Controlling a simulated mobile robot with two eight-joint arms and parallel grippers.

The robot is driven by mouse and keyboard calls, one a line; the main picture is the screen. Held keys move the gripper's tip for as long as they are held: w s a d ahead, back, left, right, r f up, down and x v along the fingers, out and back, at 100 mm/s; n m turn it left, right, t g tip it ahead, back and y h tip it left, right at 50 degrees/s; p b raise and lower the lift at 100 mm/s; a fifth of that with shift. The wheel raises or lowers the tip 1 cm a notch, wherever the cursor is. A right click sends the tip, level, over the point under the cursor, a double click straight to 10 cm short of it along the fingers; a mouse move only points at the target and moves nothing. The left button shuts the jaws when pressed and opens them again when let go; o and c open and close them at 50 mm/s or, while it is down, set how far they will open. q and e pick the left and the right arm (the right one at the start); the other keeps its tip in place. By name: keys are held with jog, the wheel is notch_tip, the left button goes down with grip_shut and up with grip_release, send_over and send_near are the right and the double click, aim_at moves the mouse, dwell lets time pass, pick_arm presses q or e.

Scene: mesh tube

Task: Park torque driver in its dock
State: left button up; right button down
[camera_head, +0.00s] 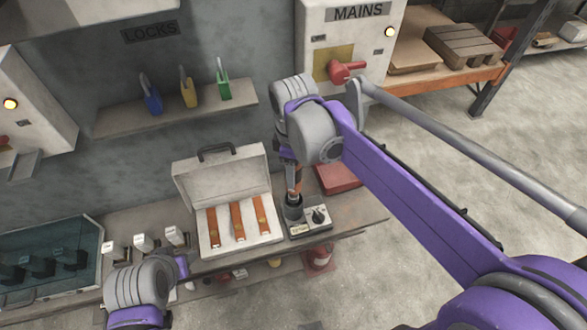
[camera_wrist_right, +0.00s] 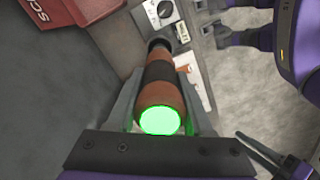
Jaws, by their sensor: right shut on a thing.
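The torque driver (camera_wrist_right: 158,75) is orange with a black band and a glowing green end cap. My right gripper (camera_wrist_right: 160,105) is shut around its body; in the head view the gripper (camera_head: 291,170) is over the bench. The driver hangs about upright, its lower end at the black round dock (camera_head: 293,208). The dock stands beside a small panel with a dial (camera_head: 318,214). I cannot tell whether the lower end is seated inside the dock or just above it. My left gripper (camera_head: 182,266) is at lower left, over the front of the bench, its fingers not clear.
An open grey case (camera_head: 222,178) with orange strips stands left of the dock. A red box (camera_head: 337,178) lies behind the dock on the right and shows in the right wrist view (camera_wrist_right: 75,12). White-topped pieces (camera_head: 143,243) and a teal tray (camera_head: 50,255) are farther left.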

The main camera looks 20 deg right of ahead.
pick_arm(q)
notch_tip(320, 180, down, 6)
jog(key=s+b, duration=0.2)
jog(key=b, duration=0.2)
pick_arm(e)
jog(key=shift+f, duration=3.8)
dwell(2.7)
pick_arm(q)
jog(key=shift+s+r, duration=0.1)
pick_arm(e)
jog(key=shift+c, duration=1.1)
grip_release()
